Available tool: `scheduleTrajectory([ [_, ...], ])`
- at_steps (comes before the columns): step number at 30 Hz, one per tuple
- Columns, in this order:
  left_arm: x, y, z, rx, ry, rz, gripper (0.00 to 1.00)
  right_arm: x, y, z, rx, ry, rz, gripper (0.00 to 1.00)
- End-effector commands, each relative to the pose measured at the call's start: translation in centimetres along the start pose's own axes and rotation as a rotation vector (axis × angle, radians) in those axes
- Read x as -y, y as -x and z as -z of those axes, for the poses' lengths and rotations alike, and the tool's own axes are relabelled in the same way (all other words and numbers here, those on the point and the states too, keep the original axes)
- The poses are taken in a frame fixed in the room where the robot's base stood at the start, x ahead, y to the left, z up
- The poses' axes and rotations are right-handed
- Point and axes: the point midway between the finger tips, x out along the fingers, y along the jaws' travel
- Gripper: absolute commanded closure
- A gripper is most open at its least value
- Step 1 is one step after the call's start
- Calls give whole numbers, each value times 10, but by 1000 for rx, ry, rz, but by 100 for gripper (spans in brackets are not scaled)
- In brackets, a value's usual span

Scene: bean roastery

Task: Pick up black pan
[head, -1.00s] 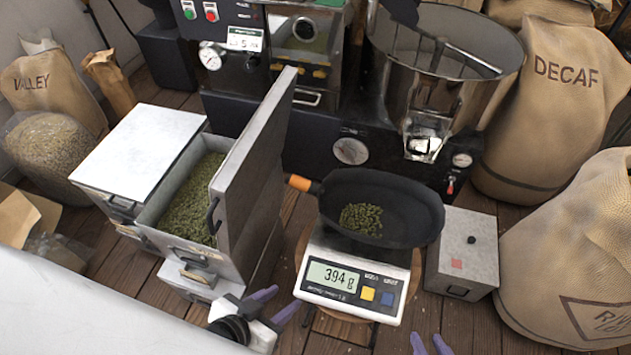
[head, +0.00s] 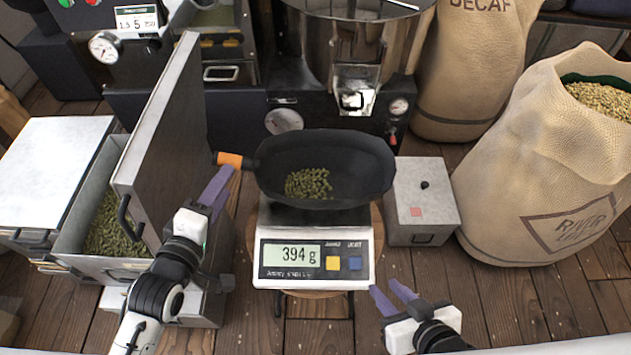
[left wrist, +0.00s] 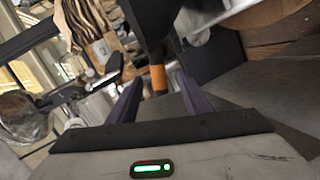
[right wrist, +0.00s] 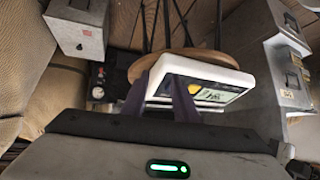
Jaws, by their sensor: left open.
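The black pan (head: 345,165) holds a small heap of green beans (head: 308,183) and sits on the white scale (head: 313,262), which reads 394 g. Its orange handle tip (head: 230,159) points left; the tip also shows in the left wrist view (left wrist: 158,78). My left gripper (head: 225,176) is open and empty just below the handle tip. In the left wrist view the tip appears between its purple fingers, a little beyond them. My right gripper (head: 383,288) is open and empty at the front right of the scale.
The open metal bin (head: 72,215) with its raised lid (head: 160,135) stands close left of my left gripper. A grey box (head: 424,195) is right of the pan. Burlap sacks (head: 525,170) fill the right. The roaster (head: 340,50) stands behind.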

Motion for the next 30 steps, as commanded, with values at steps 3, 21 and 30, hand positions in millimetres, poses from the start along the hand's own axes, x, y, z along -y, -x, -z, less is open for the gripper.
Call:
scheduleTrajectory([
  [3, 0, -14, 0, 0, -1, 0, 55, 0, -2, 0, -4, 1, 1, 73],
  [21, -4, -69, -6, 1, -2, 3, 55, -1, -8, -4, -17, -9, 4, 73],
  [30, -4, -68, -6, 1, -3, 3, 82, -1, -7, -4, -16, -9, 4, 73],
])
